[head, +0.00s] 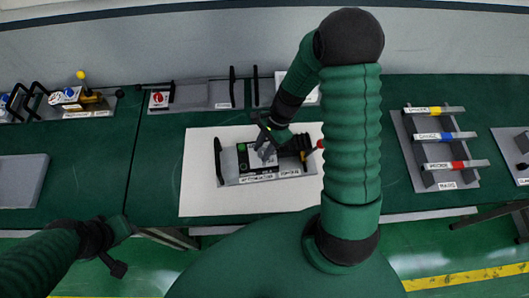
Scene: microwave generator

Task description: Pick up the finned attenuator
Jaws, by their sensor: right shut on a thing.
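A small bench unit (297,181) stands on the white mat, with a labelled front edge, a black box with green marks and a black handle at its left. A dark ribbed part, which looks like the finned attenuator (293,143), shows at the unit's right half, beside a red-tipped piece. My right gripper (266,148) reaches down over the unit and is shut, apparently on the attenuator. Its fingers and wrist hide part of the grip. My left gripper (117,250) is low at the left, away from the unit, and its jaws are too small to read.
The white mat (205,195) lies on the green table. A grey rack (408,150) with yellow, blue and red marked bars stands at the right. A grey plate (20,180) lies at the left. Handled panels and a yellow-knobbed device (82,98) line the back. My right arm blocks the middle right.

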